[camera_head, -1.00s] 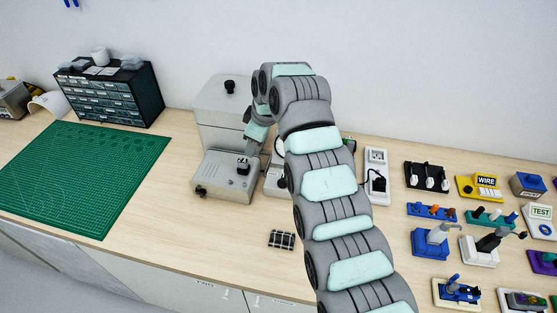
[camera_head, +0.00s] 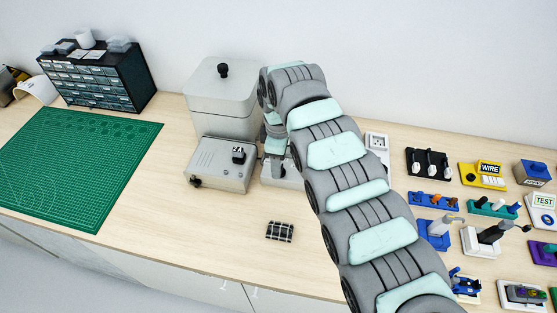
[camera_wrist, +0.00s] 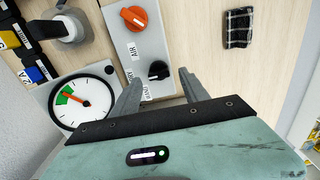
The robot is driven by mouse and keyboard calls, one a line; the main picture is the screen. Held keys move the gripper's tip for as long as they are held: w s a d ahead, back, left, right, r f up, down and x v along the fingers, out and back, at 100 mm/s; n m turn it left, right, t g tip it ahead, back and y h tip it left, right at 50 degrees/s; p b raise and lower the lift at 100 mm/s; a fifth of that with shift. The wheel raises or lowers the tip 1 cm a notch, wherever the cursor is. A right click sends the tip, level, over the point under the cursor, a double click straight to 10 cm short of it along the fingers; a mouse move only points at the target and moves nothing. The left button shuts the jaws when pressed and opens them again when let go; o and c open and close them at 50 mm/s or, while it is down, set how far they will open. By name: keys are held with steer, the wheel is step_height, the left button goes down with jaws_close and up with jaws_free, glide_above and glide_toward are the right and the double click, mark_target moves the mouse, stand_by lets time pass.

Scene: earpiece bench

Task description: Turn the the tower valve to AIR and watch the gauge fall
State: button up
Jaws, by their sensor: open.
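The valve panel (camera_wrist: 150,45) is a light grey box in the wrist view. It carries an orange knob (camera_wrist: 134,18) and a black knob (camera_wrist: 158,70). An AIR label lies between the knobs, with other small labels, hard to read, near the black knob. The round white gauge (camera_wrist: 75,100) is left of the panel, with a green band and a red needle lying across it toward the green. My gripper (camera_wrist: 160,92) is open, its fingers on either side of the black knob in the picture; contact cannot be told. In the head view the arm partly hides this panel (camera_head: 276,174).
A grey box with a black switch (camera_head: 218,165) and a large lidded grey box (camera_head: 222,100) stand left of my wrist. A dark checked cloth (camera_head: 280,231) lies in front. A green mat (camera_head: 75,165) is far left. Several small fixtures crowd the right side.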

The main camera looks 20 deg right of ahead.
steer(key=shift+f, duration=0.6)
jaws_close()
